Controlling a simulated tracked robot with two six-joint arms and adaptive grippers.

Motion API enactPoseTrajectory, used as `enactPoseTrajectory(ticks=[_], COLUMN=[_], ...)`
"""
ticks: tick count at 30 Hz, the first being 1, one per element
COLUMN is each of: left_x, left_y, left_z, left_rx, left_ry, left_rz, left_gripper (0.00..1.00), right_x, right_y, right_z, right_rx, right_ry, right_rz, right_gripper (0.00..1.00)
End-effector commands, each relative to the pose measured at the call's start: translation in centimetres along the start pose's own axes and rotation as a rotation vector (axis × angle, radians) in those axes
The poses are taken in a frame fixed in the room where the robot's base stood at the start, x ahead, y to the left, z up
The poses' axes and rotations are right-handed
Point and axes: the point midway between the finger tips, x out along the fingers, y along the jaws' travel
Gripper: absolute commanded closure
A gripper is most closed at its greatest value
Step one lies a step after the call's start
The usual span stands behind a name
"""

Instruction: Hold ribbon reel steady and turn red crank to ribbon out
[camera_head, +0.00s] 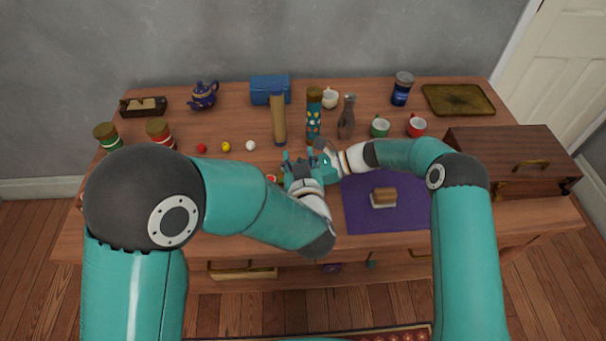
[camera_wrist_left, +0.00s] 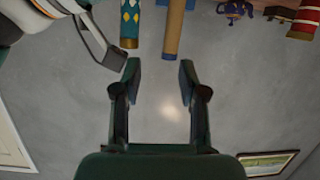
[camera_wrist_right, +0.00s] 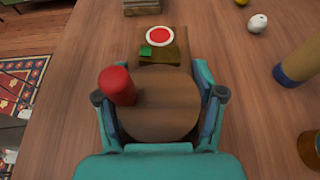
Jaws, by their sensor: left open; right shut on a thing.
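The ribbon reel (camera_wrist_right: 165,112) is a round wooden disc in the right wrist view, with a red crank knob (camera_wrist_right: 117,86) standing on its left side. A green ribbon end (camera_wrist_right: 146,51) shows at its wooden base, beside a red-and-white round piece (camera_wrist_right: 160,36). My right gripper (camera_wrist_right: 160,105) is shut on the reel, one finger on each side. My left gripper (camera_head: 300,166) is open close to the right one in the head view; it also shows open and empty in the left wrist view (camera_wrist_left: 159,78). The arms hide most of the reel in the head view.
A tan cylinder (camera_head: 279,118), a patterned cylinder (camera_head: 314,112) and a grey vase (camera_head: 347,116) stand just behind the grippers. A purple mat (camera_head: 360,217) lies to the right, with a wooden chest (camera_head: 515,153) beyond. Small balls (camera_head: 226,147) lie at left.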

Motion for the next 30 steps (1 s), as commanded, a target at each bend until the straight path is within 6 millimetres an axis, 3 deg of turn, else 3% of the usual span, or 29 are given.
enactPoseTrajectory(ticks=[1, 2, 5, 12, 18, 24, 30], left_x=[1.1, 1.8, 3.6, 7.5, 8.9, 9.1, 8.9], left_y=[-0.6, -0.9, 2.7, 10.0, 13.5, 14.0, 11.3], left_z=[-2.8, -4.4, -3.6, -5.6, -6.7, -6.7, -6.4], left_rx=[-0.045, -0.068, -0.013, 0.174, 0.418, 0.699, 0.998], left_ry=[0.05, 0.077, 0.001, -0.094, -0.151, -0.214, -0.291], left_rz=[-0.023, -0.036, 0.08, 0.374, 0.612, 0.82, 0.998], left_gripper=[0.58, 0.58, 0.58, 0.58, 0.58, 0.58, 0.58], right_x=[0.0, 0.0, 0.0, 0.0, 0.0, 0.0, 0.0], right_y=[0.0, 0.0, 0.0, 0.0, 0.0, 0.0, 0.0], right_z=[0.0, 0.0, 0.0, 0.0, 0.0, 0.0, 0.0], right_rx=[-0.001, -0.001, -0.001, -0.001, -0.001, -0.001, -0.001], right_ry=[0.0, 0.0, 0.0, 0.0, 0.0, 0.0, 0.0], right_rz=[-0.001, -0.001, -0.001, -0.001, 0.0, 0.0, 0.0], right_gripper=[0.83, 0.83, 0.83, 0.83, 0.83, 0.83, 0.83])
